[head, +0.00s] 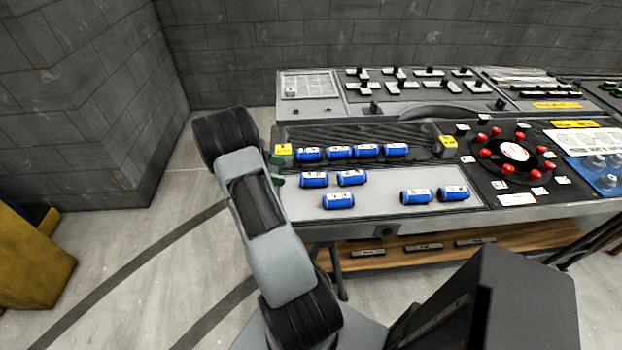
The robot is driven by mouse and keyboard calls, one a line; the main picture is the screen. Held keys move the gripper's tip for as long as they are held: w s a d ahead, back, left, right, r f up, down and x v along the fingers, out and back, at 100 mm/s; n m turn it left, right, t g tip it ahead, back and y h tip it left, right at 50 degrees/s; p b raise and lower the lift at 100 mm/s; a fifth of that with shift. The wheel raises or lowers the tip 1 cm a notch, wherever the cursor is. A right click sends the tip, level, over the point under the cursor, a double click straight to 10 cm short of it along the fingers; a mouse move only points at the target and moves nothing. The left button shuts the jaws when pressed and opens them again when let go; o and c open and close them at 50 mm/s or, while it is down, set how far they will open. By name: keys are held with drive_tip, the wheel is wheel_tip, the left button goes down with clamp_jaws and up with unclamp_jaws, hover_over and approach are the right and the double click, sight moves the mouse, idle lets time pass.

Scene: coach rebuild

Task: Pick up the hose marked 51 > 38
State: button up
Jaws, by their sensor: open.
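Several short blue hoses with white labels lie on the workbench. One group is a row on the dark ribbed strip at the back, from a left hose (309,155) to a right hose (396,151). Others lie on the pale front surface: two side by side (314,181) (352,178), one nearer the front edge (339,202), and a pair further right (416,198) (453,195). The labels are too small to read, so I cannot tell which hose is marked 51 > 38.
The workbench (380,212) has clear pale surface between the front hose groups. Yellow tags (283,149) (448,141) flank the back row. Right is a round fixture (515,152) ringed with red knobs. A wooden shelf (400,256) runs below. A yellow object (35,262) stands far left.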

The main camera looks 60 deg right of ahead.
sight(310, 178)
drive_tip(key=x, duration=0.5)
drive_tip(key=shift+s+d+f+p, duration=0.1)
drive_tip(key=shift+s+d+p, duration=0.05)
drive_tip(key=shift+s+p, duration=0.15)
drive_tip(key=shift+p+x, duration=0.7)
drive_tip(key=shift+x, duration=1.9)
drive_tip(key=shift+w+d+f, duration=0.1)
drive_tip(key=shift+w+f, duration=0.1)
drive_tip(key=shift+c, duration=0.2)
drive_tip(key=c, duration=1)
drive_tip(key=shift+r, duration=0.2)
